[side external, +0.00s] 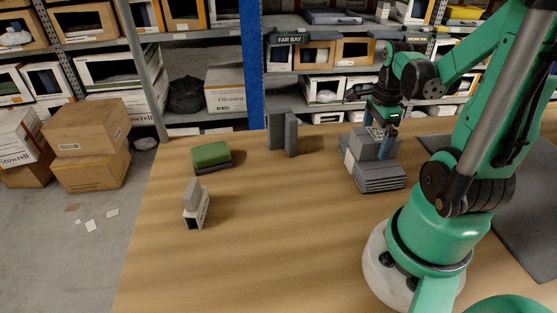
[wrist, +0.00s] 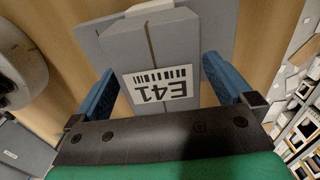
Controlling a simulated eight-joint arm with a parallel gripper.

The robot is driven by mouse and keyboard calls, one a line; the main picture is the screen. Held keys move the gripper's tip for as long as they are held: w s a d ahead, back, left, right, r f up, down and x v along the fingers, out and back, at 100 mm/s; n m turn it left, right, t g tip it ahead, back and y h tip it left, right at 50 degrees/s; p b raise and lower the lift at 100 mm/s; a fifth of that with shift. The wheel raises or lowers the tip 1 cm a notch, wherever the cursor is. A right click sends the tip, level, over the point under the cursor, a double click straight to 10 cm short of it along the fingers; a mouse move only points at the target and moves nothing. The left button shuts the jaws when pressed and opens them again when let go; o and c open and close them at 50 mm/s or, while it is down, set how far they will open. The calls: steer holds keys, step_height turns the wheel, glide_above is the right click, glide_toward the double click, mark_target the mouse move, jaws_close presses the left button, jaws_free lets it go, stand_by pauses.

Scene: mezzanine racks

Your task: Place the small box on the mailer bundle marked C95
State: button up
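My gripper (side external: 380,127) is at the grey mailer stack on the right of the table, pointing down. In the wrist view its blue fingers (wrist: 162,72) stand apart on either side of a grey bundle (wrist: 150,50) with a white label reading E41. Narrow gaps seem to show between fingers and bundle. Flat grey mailers (side external: 380,180) lie beside and below it. A small white box (side external: 197,210) with a grey piece leaning up from it stands at the left front. I cannot read C95 on anything in view.
A green-topped bundle (side external: 210,154) lies at the back left. Grey upright bundles (side external: 283,130) stand at the back middle. Shelving (side external: 330,60) lines the back behind a blue post (side external: 251,65). The table's middle and front are clear.

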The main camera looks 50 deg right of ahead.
mark_target(376, 134)
step_height(376, 134, up, 12)
steer(key=w+a+f+n+t, duration=0.2)
steer(key=w+a+n, duration=0.3)
steer(key=a+n, duration=0.4)
steer(key=w+a+f+n+t, duration=0.2)
steer(key=w+a+n+t, duration=0.3)
steer(key=a+n, duration=0.5)
steer(key=n, duration=0.8)
steer(key=shift+w, duration=0.4)
